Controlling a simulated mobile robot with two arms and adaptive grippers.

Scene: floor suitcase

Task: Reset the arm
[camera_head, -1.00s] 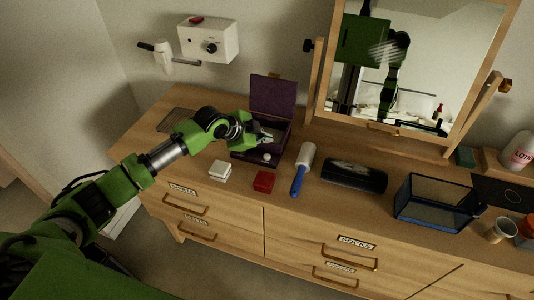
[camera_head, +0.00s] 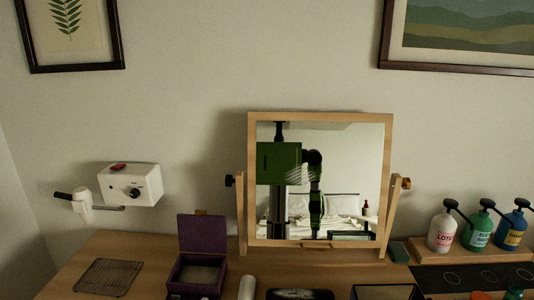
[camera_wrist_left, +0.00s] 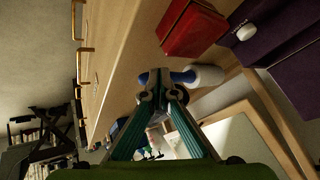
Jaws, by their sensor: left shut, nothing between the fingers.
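My left gripper (camera_wrist_left: 163,88) shows in the left wrist view, its fingers drawn together at the tips with nothing held. It is over the front of the dresser, and the lint roller (camera_wrist_left: 205,77) and a red box (camera_wrist_left: 190,30) appear beyond its tips. I cannot tell the exact gap to them. In the head view no arm shows directly; a green and black robot shape appears only in the mirror (camera_head: 350,212). My right gripper is in neither view.
The open purple box (camera_head: 203,232) stands on the dresser (camera_head: 140,255), beside a wire rack (camera_head: 107,277). Pump bottles (camera_head: 442,232) stand at the right. A white wall unit (camera_head: 131,185) hangs at the left. The purple box (camera_wrist_left: 268,25) also shows in the wrist view.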

